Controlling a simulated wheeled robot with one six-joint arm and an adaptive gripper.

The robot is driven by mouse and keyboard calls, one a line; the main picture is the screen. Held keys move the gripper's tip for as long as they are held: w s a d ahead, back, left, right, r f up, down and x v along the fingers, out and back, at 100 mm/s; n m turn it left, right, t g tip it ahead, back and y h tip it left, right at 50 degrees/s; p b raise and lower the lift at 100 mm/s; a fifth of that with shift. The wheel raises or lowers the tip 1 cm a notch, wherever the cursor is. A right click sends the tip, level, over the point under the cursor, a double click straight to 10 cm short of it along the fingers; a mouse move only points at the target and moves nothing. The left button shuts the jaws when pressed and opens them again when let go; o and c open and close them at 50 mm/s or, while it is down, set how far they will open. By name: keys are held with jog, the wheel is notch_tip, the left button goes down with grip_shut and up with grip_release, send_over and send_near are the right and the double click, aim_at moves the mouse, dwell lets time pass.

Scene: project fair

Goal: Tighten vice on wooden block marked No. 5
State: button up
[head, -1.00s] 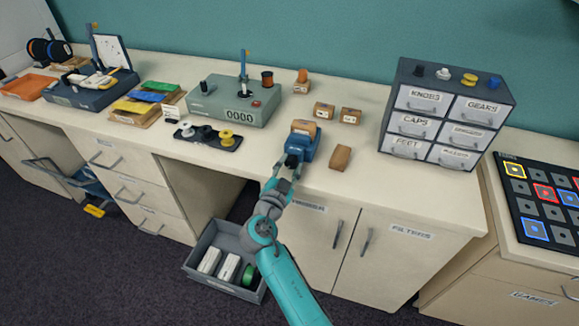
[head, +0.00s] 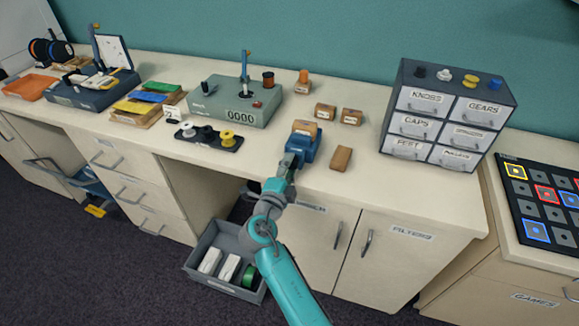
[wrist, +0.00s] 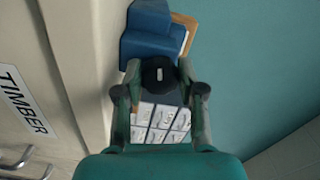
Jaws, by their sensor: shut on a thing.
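The blue vice (head: 304,147) stands at the front edge of the bench, with a wooden block (head: 305,127) between its jaws. In the wrist view the vice (wrist: 150,32) is at the top, with the block's tan edge (wrist: 183,22) behind it. My gripper (head: 288,165) is at the vice's front side. In the wrist view my gripper (wrist: 158,80) is shut on the vice's dark round handle (wrist: 158,70). The number on the clamped block is too small to read, and so is any gap between block and jaws.
A loose wooden block (head: 341,158) lies just right of the vice. Two more blocks (head: 325,111) (head: 351,117) lie behind it. A grey counter box (head: 235,102) stands to the left and a drawer cabinet (head: 445,115) to the right. An open grey drawer (head: 228,258) is below.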

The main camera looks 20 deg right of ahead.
jog(key=shift+f+m, duration=0.1)
jog(key=shift+m, duration=0.3)
jog(key=o, duration=1.1)
jog(key=v, duration=1.2)
